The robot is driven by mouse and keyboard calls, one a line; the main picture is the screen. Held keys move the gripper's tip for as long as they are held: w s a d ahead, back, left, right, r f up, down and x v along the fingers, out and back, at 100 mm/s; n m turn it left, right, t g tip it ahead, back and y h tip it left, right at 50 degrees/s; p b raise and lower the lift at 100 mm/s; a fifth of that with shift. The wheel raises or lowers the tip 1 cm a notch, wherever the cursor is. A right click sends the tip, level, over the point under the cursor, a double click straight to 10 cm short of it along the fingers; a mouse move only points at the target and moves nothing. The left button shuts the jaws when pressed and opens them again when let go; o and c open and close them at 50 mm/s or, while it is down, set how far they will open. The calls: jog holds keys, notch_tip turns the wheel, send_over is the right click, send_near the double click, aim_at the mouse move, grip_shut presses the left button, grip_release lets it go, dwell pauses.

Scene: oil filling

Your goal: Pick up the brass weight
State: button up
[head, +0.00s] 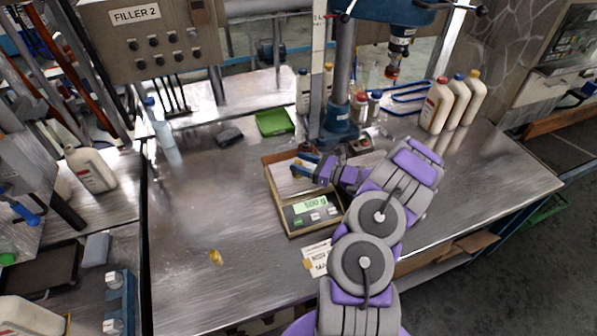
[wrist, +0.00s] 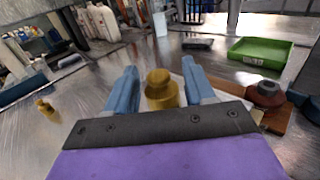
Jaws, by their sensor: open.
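A brass weight (wrist: 160,90) with a round knob stands between the two blue fingers of my gripper (wrist: 159,72) in the wrist view. The fingers are open on either side of it; contact cannot be told. In the head view my gripper (head: 303,167) is low over the pan of a scale (head: 290,222) with a lit green display, and the weight there is mostly hidden. A second, smaller brass weight (head: 215,256) stands on the bare table left of the scale. It also shows at the left of the wrist view (wrist: 45,107).
A green tray (head: 274,122) lies behind the scale. A drill-press-like column (head: 340,90) stands at the back. White bottles (head: 455,103) stand at the back right. A dark flat object (head: 229,136) lies left of the tray. The table's left middle is clear.

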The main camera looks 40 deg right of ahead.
jog(key=shift+w+a, duration=0.4)
jog(key=shift+w, duration=0.2)
jog(key=shift+c, duration=0.3)
grip_shut()
